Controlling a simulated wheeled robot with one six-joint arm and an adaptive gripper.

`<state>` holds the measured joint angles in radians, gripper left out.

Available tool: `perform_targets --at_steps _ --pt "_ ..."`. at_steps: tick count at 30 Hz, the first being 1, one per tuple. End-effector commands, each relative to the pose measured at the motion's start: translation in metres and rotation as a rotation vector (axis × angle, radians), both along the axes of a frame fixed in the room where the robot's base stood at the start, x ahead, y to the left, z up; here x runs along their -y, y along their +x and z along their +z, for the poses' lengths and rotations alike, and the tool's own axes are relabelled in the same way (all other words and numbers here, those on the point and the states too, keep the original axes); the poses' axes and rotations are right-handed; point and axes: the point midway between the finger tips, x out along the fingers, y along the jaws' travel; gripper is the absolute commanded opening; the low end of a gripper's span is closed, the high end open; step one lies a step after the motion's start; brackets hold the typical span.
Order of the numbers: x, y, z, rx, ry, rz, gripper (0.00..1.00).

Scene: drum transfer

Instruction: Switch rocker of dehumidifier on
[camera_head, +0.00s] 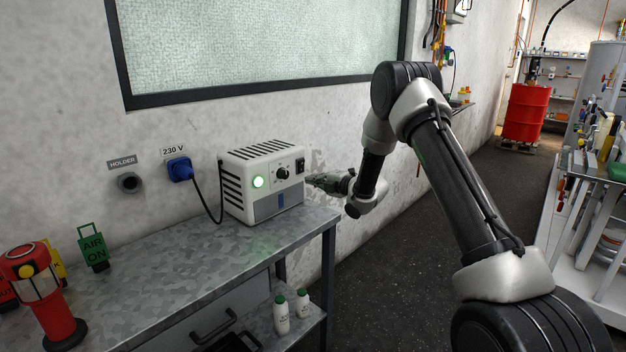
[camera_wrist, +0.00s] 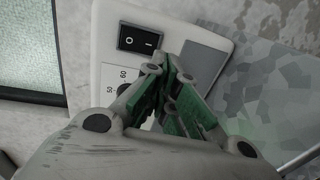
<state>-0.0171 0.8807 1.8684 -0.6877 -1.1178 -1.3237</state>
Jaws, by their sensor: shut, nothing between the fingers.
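The dehumidifier (camera_head: 262,184) is a white box with side vents on the grey metal bench. Its round green lamp (camera_head: 258,182) is lit. A dark knob (camera_head: 282,173) sits on its front. The black rocker (camera_head: 299,166) is at the front's upper right; it also shows in the wrist view (camera_wrist: 139,39), marked O and I. I cannot tell for certain which side is pressed. My gripper (camera_head: 312,180) is shut and empty, close in front of the dehumidifier's right side. In the wrist view its fingertips (camera_wrist: 172,62) are just below the rocker and partly hide the knob and dial.
A blue plug (camera_head: 179,169) with a black cable is in the wall socket. Two white bottles (camera_head: 291,312) stand on the lower shelf. A red drum (camera_head: 525,110) stands far back.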

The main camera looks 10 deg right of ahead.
Motion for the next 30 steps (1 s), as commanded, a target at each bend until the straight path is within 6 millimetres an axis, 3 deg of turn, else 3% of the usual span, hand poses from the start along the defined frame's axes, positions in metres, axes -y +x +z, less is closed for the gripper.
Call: perform_targets --at_steps 18,30 --pt "0.048 -0.066 -0.012 -0.002 0.001 0.0 0.0" --pt "0.052 -0.072 -0.013 -0.001 0.001 0.001 0.0"
